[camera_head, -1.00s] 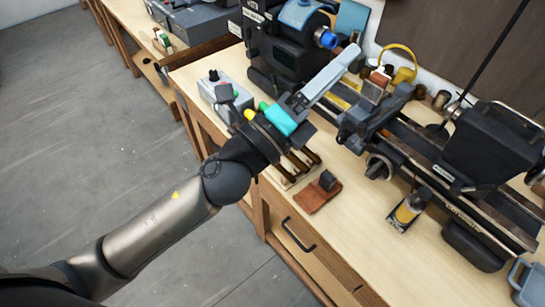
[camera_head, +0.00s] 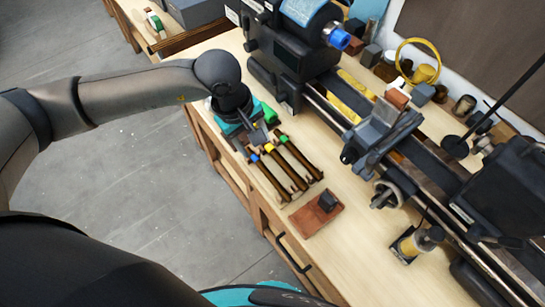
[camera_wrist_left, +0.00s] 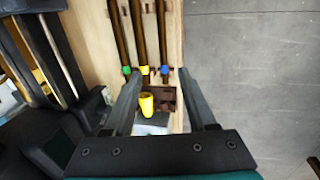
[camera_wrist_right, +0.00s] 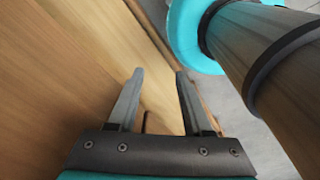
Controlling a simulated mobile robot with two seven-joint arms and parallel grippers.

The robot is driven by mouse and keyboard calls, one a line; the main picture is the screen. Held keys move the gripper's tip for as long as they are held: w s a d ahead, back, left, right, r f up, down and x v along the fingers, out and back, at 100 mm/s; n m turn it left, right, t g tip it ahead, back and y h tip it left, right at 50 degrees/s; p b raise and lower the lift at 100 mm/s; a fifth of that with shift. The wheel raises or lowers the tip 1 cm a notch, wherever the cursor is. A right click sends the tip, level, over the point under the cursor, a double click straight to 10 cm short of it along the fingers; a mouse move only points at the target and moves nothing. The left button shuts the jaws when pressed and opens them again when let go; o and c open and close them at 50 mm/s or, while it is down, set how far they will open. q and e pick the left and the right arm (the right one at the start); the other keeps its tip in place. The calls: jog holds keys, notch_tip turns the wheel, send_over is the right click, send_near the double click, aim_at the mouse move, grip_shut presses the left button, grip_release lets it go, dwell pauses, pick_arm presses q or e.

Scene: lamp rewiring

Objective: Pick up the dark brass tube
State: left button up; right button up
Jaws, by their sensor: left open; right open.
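Three slim dark brass-brown tubes lie side by side on the bench in the head view, with blue, yellow and green bands: the blue-banded tube (camera_head: 272,178), the yellow-banded tube (camera_head: 284,168) and the green-banded tube (camera_head: 300,157). I cannot tell which one the task means. They also show in the left wrist view, with the blue-banded tube (camera_wrist_left: 162,35) at the right. My left gripper (camera_head: 253,141) is open and empty near their banded ends; its fingers (camera_wrist_left: 158,82) point towards them. My right gripper (camera_wrist_right: 159,75) is open and empty beside wooden bench panels.
A brown tray (camera_head: 316,219) with a dark block lies just in front of the tubes. A lathe (camera_head: 330,105) fills the bench behind them. In the left wrist view a yellow knob (camera_wrist_left: 147,105) and a brown block (camera_wrist_left: 166,100) sit between my fingers. The bench front is clear.

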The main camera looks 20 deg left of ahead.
pick_arm(q)
send_over(266, 171)
jog(key=a, duration=0.1)
jog(key=f, duration=1)
jog(key=shift+s, duration=0.35)
jog(key=shift+p+x, duration=0.35)
jog(key=shift+x, duration=2.15)
pick_arm(e)
jog(key=shift+s+r, duration=0.35)
jog(key=shift+s, duration=0.55)
pick_arm(q)
jog(key=shift+s, duration=0.15)
jog(key=shift+c, duration=0.2)
grip_shut()
pick_arm(e)
jog(key=shift+s, duration=0.1)
